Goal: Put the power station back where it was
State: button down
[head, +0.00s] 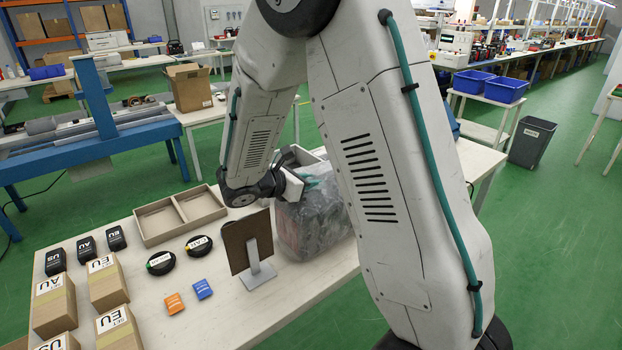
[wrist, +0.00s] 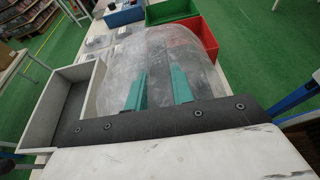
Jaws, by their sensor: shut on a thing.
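The power station (head: 312,224) appears as a dark, bulky body inside a clear plastic bag on the right part of the pale table. In the wrist view the clear bag (wrist: 115,72) fills the space ahead of my gripper. My gripper (head: 312,182) is above it, with its green fingers shut on its upper part. The fingers also show in the wrist view (wrist: 159,88). My arm hides the right side of the bagged power station in the head view. I cannot tell whether its base touches the table.
A brown panel on a stand (head: 247,240) stands close at the front left. A grey-walled box (wrist: 41,108) is beside the bag. Red (wrist: 207,39) and green (wrist: 172,10) bins are beyond it.

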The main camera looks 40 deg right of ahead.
jog(key=c, duration=1.2)
grip_release()
jog(key=shift+f, duration=0.1)
jog(key=shift+r, duration=0.2)
jog(key=v, duration=1.1)
jog(key=s+d+r+m+g+y, duration=0.1)
jog(key=s+r+m+y, duration=0.2)
jog(key=s+m, duration=0.35)
jog(key=s+d+r+m+g+y, duration=0.1)
jog(key=s+r+m+y, duration=0.3)
jog(key=s, duration=0.5)
jog(key=s+a+m+t+y, duration=0.1)
jog(key=s+a+m+y, duration=0.2)
jog(key=s+m, duration=0.1)
jog(key=s+a+r+m+t+y, duration=0.1)
jog(key=s+a+m+t+y, duration=0.1)
jog(key=s, duration=0.5)
jog(key=shift+s+a+r+m+y, duration=0.2)
jog(key=shift+a+m+y, duration=0.45)
jog(key=shift+m+y, duration=0.35)
